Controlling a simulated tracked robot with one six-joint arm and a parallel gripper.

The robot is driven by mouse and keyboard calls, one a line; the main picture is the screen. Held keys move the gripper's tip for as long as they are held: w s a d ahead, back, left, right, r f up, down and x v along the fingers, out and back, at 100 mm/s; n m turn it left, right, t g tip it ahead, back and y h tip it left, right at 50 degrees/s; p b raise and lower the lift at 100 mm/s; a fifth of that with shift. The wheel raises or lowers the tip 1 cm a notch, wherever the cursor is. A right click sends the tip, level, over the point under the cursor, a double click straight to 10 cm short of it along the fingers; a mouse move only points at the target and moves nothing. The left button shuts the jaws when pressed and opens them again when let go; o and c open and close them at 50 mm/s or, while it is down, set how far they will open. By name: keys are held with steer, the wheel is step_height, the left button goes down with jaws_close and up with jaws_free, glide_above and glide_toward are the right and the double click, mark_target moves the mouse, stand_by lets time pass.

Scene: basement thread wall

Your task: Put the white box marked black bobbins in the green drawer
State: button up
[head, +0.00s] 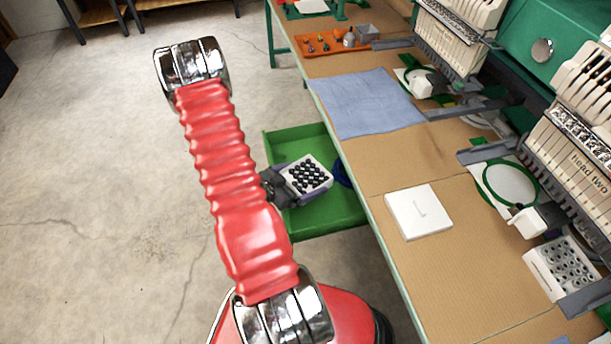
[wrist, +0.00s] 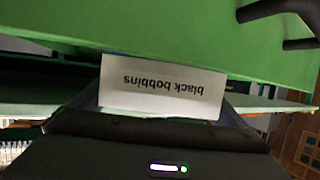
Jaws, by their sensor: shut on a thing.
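The white box marked black bobbins (head: 306,175) holds rows of black bobbins and is in my gripper (head: 284,185), above or inside the open green drawer (head: 329,213). My gripper is shut on the box. I cannot tell whether the box touches the drawer floor. In the wrist view the box's label (wrist: 162,86) reads "black bobbins" upside down, between the jaws. A green drawer wall (wrist: 170,40) fills the top of that view. A dark blue round thing (head: 342,172) lies in the drawer to the right of the box, partly hidden by the table edge.
The table (head: 436,262) runs along the right, with a blue cloth (head: 369,103), a white square box (head: 418,212), an orange tray (head: 322,44) and a white box of spools (head: 562,268). Embroidery machines stand behind them. The floor (head: 90,200) at left is clear.

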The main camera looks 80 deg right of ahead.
steer(key=o, duration=1)
steer(key=shift+o, duration=0.2)
steer(key=shift+r, duration=0.1)
steer(key=shift+r, duration=0.45)
steer(key=v, duration=1.2)
